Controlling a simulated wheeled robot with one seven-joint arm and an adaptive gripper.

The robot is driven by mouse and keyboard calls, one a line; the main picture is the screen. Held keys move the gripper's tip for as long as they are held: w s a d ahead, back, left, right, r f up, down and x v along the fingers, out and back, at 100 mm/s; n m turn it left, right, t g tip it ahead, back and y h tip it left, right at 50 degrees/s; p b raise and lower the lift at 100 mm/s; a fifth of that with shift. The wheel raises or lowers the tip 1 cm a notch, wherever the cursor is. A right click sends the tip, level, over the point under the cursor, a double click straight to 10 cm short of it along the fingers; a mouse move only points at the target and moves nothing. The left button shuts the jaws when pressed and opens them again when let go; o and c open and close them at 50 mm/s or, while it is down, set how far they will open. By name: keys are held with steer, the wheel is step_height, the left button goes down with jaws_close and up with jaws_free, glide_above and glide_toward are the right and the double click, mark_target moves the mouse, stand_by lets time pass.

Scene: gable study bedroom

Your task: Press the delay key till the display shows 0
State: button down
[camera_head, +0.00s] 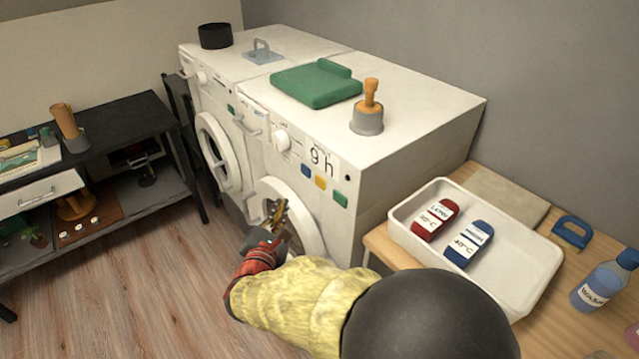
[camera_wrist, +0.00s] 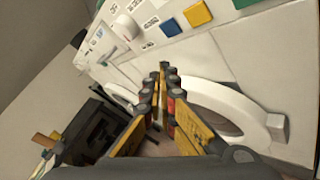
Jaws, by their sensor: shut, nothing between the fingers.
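The right-hand washing machine (camera_head: 375,185) has a display (camera_head: 321,161) that reads "9 h". Below it are a blue key (camera_head: 306,170), a yellow key (camera_head: 320,183) and a green key (camera_head: 340,199). I cannot read which one is the delay key. In the wrist view the blue key (camera_wrist: 171,27), yellow key (camera_wrist: 197,14) and part of the green key (camera_wrist: 243,3) show at the top; the display is out of that view. My gripper (camera_head: 279,212) is shut and empty in front of the round door, below the keys and apart from them. Its fingertips (camera_wrist: 168,72) show mid-frame in the wrist view.
A white knob (camera_head: 281,139) sits left of the display. A green folded cloth (camera_head: 316,84) and an orange-handled tool in a grey cup (camera_head: 367,118) stand on top. A white tray (camera_head: 408,243) with two packets sits on the right table. A second machine adjoins on the left.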

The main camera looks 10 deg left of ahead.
steer(key=w+d+b, duration=0.1)
steer(key=w+d, duration=0.4)
steer(key=w, duration=0.1)
steer(key=shift+w+d, duration=0.3)
steer(key=shift+d, duration=0.05)
steer(key=shift+w+b, duration=0.1)
steer(key=shift+b, duration=0.2)
stand_by(1.2)
steer(key=shift+w+d+b, duration=0.2)
steer(key=shift+d+b, duration=0.05)
steer(key=shift+b, duration=0.05)
steer(key=shift+w+d, duration=0.25)
steer(key=shift+w, duration=0.05)
stand_by(0.7)
stand_by(0.3)
steer(key=shift+s+a+b, duration=0.35)
steer(key=shift+s+a, duration=0.15)
steer(key=shift+s, duration=0.1)
steer(key=shift+s+a, duration=1.65)
steer(key=shift+s, duration=0.3)
